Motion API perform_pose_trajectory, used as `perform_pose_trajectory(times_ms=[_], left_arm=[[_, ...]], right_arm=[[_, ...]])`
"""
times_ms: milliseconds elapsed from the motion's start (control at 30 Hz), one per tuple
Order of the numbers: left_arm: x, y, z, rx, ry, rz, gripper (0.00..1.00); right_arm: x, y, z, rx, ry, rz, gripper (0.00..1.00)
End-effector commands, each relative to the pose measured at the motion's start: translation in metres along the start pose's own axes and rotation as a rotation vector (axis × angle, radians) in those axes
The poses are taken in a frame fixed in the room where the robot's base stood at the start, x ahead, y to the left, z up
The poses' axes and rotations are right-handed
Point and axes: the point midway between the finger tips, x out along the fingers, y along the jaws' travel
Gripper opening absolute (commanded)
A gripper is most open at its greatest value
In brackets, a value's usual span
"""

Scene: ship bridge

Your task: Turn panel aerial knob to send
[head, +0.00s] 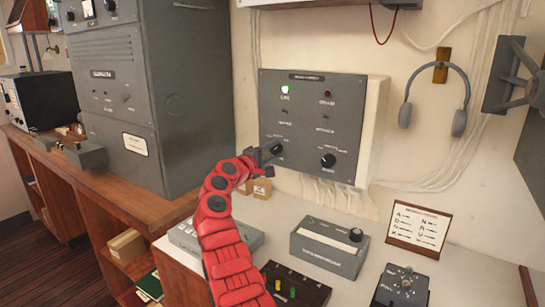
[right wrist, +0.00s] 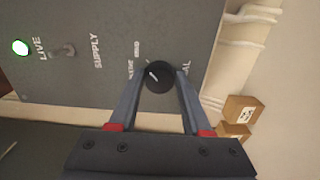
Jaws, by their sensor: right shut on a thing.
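The grey wall panel (head: 312,128) has a black knob at its lower left, mostly hidden by my gripper in the head view. In the right wrist view this aerial knob (right wrist: 160,78) sits between the two fingers of my right gripper (right wrist: 158,84), which is shut on it. A white mark on the knob points to the upper left there. Small labels, one ending in "AL", lie around it and are partly covered. In the head view my right gripper (head: 269,152) reaches the panel at the end of the red arm. My left gripper is not in view.
A second black knob (head: 328,160) is at the panel's lower right. A green lamp (head: 285,90) is lit above a switch. Small cardboard boxes (right wrist: 242,108) stand below the panel. A grey box (head: 328,247) and a card (head: 418,226) stand on the desk. Headphones (head: 437,100) hang at right.

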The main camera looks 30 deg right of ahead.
Motion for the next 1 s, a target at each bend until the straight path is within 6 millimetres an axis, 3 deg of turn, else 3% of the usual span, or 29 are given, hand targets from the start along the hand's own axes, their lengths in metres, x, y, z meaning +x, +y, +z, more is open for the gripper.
perform_pose_trajectory(times_ms=[433,467,600,1000], left_arm=[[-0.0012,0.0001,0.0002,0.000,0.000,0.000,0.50],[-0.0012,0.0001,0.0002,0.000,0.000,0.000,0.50],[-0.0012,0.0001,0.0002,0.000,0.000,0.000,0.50],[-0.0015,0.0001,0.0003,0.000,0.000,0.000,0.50]], right_arm=[[-0.0001,-0.0021,0.0000,0.008,-0.001,-0.004,0.00],[-0.0001,-0.0021,0.0000,0.008,-0.001,-0.004,0.54],[0.0000,-0.0014,0.0001,0.008,-0.001,-0.003,0.78],[-0.0054,-0.0002,-0.0006,0.009,0.000,0.001,0.78]])
